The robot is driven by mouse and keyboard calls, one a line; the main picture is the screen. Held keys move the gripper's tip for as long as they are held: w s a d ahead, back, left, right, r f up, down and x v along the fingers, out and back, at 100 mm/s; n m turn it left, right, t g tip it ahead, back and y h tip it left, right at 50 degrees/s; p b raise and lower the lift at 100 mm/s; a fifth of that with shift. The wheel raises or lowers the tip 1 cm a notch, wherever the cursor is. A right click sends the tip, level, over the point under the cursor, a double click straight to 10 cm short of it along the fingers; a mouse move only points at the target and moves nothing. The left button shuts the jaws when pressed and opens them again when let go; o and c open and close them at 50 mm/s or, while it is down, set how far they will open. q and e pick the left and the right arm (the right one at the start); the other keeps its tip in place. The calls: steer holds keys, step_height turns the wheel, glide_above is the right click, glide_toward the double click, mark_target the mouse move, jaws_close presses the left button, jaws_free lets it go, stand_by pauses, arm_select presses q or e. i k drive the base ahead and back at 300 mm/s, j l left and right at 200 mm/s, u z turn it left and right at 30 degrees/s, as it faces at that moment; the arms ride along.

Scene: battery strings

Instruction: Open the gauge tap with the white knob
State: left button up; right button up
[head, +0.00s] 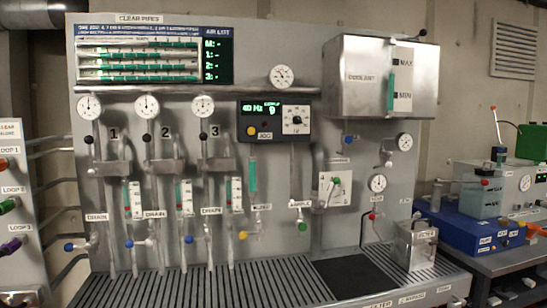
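A small tap with a pale, white-looking knob (388,163) sits under the coolant tank, on the pipe beside a round gauge (404,142) at the panel's right. It is small, and I cannot tell whether its handle is open or shut. The three gauges at the upper left, such as the leftmost gauge (89,107), have black knobs below them, such as the left black knob (89,139). Neither of my grippers shows in the head view.
The coolant tank (350,75) juts out above the tap. Another gauge (378,183) and a red knob (372,216) are below. A metal box (415,245) stands on the grated ledge (230,285). A blue case (465,228) with equipment is on the right.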

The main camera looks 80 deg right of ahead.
mark_target(389, 164)
steer(key=z, duration=3.5)
